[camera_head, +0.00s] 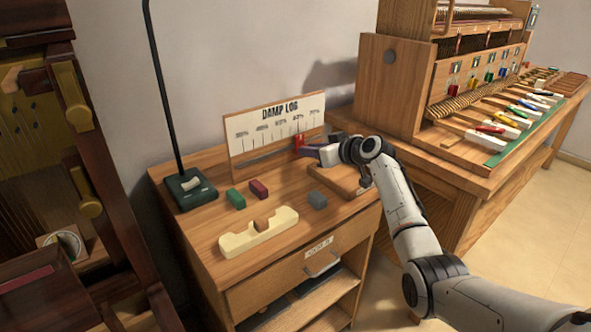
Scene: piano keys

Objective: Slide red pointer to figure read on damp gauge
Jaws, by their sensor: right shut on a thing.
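The damp log board (276,120) stands upright at the back of the small wooden cabinet, with a printed scale and a slot below it. The red pointer (299,143) sits at the right part of the scale, below the marks toward the right end. My right gripper (308,149) is shut on the red pointer, its arm coming in from the right. A round white dial (66,245), possibly the damp gauge, is at the lower left inside the dark piano case; its reading is too small to tell. My left gripper is not in view.
A lamp base (190,188) stands at the left corner. A keyboard bench (500,125) is at right.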

